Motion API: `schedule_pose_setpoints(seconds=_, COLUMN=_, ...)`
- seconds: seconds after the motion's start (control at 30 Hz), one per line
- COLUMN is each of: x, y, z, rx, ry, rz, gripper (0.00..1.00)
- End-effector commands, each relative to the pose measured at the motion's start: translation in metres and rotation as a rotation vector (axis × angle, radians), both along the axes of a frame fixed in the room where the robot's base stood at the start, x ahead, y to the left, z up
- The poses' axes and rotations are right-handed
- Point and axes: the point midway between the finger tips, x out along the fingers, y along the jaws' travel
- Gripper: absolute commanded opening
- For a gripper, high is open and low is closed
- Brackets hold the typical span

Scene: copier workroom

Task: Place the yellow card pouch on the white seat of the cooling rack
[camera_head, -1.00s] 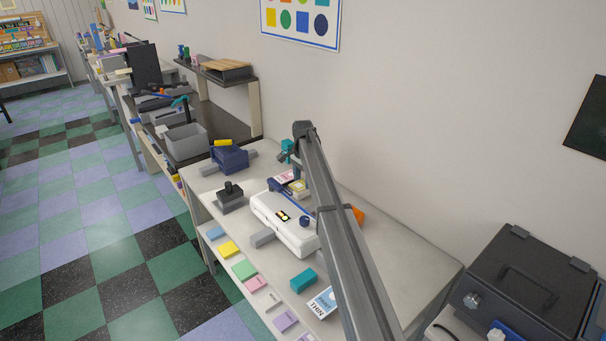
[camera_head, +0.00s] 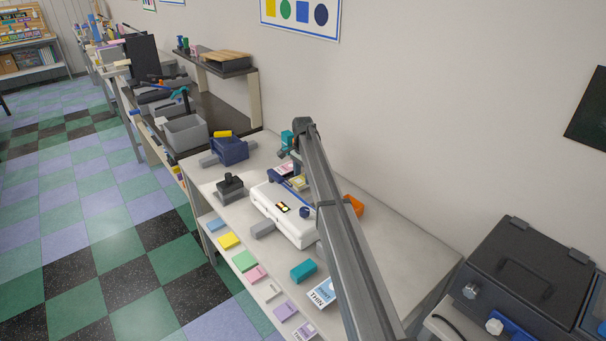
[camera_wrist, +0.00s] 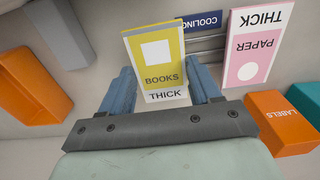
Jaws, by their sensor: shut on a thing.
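The yellow card pouch (camera_wrist: 155,50) has a white square, the word BOOKS and a white strip reading THICK. In the wrist view it stands between the blue fingers of my gripper (camera_wrist: 163,78), which is shut on it. The cooling rack (camera_wrist: 201,22) shows behind it as a navy label reading COOLING and grey slats; most of it is hidden by the pouch. I cannot make out its white seat. A pink PAPER pouch (camera_wrist: 255,45) stands at the rack's right. In the head view a small yellow card (camera_head: 299,183) shows beside my arm, which hides much of the area.
An orange LABELS box (camera_wrist: 283,121) lies right of my gripper and an orange tray (camera_wrist: 35,85) lies left. A white machine (camera_head: 283,214) stands on the pale table (camera_head: 400,235). Several coloured cards line the front edge. A dark case (camera_head: 530,275) stands at the right.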

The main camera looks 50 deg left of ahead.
Motion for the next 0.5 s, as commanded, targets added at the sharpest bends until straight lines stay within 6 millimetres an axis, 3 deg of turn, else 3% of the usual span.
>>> schedule_pose_setpoints(seconds=0.17, x=0.0000, y=0.0000, z=-0.0031, rx=0.000, ry=0.000, rz=0.000, gripper=0.34)
schedule_pose_setpoints(seconds=0.2, x=0.0001, y=0.0000, z=-0.0028, rx=0.000, ry=0.000, rz=0.000, gripper=0.66)
schedule_pose_setpoints(seconds=0.5, x=0.0000, y=0.0000, z=-0.0025, rx=0.000, ry=0.000, rz=0.000, gripper=0.92)
